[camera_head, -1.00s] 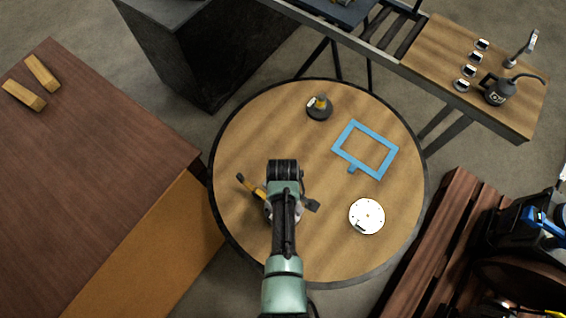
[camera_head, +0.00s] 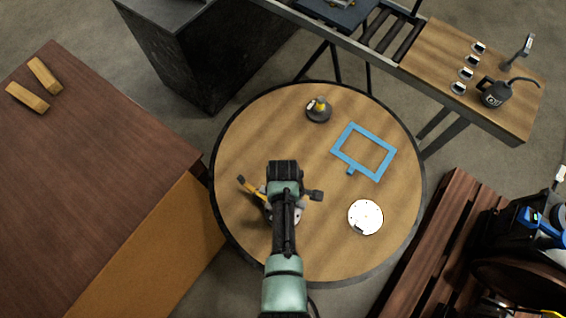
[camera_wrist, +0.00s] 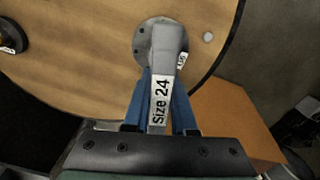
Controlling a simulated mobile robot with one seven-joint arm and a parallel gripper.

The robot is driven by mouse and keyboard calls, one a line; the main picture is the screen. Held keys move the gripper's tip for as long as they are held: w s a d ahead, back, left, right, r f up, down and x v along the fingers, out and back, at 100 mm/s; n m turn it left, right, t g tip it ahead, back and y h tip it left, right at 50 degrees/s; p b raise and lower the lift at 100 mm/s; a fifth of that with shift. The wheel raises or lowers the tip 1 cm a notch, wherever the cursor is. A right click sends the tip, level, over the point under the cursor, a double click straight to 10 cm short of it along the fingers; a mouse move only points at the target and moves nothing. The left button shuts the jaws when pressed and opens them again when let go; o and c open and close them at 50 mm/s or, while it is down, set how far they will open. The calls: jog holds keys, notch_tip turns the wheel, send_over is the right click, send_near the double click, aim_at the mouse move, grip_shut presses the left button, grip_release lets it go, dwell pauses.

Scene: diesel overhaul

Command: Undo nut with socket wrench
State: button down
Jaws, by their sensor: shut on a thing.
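My gripper (camera_wrist: 160,98) has its blue fingers shut on a grey wrench (camera_wrist: 169,40) with a white "Size 24" label. The wrench's far end overlaps a grey round flange (camera_wrist: 142,44) on the wooden table. A small white label shows beside the wrench head. The wrench hides the middle of the flange, so I cannot tell whether it is seated on a nut. In the head view my arm covers most of this spot. A yellow-handled part (camera_head: 249,187) sticks out to the left of my arm.
The round table (camera_head: 240,150) also holds a dark round piece with a yellow top (camera_head: 318,109), a blue rectangular frame (camera_head: 364,152) and a white disc (camera_head: 365,217). A brown bench (camera_head: 100,180) stands at left, wooden slats (camera_head: 440,240) at right.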

jog(key=m, duration=0.4)
jog(key=shift+m, duration=0.4)
jog(key=m, duration=0.8)
jog(key=shift+p, duration=0.3)
jog(key=m, duration=1.6)
jog(key=shift+m, duration=0.3)
jog(key=m, duration=0.3)
jog(key=shift+m, duration=0.3)
